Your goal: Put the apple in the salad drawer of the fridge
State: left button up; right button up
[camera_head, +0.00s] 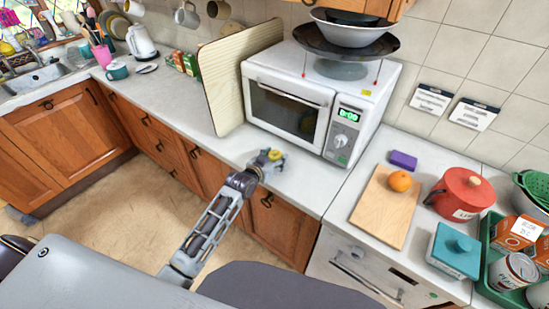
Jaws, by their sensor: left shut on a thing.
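My left gripper (266,162) is over the front part of the counter, in front of the white microwave. It is shut on a small yellow-green round thing, which looks like the apple (277,155). The fingers hide part of it, and I cannot tell whether it touches the counter. An orange fruit (400,181) lies on a wooden cutting board (381,215) to the right. No open fridge or salad drawer can be made out. My right gripper is not in view.
The microwave (287,107) and an upright board (222,85) stand behind the gripper. A white-fronted appliance with a handle (366,282) is under the right counter. A red pot (462,192), a teal box (453,252) and a green tray (484,273) crowd the right. The left counter has free room.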

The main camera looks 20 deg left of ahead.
pick_arm(q)
jog(key=o, duration=1.1)
jog(key=shift+c, duration=0.2)
jog(key=shift+r, duration=0.1)
jog(key=v, duration=1.2)
jog(key=shift+b, duration=0.4)
jog(key=shift+o, duration=0.5)
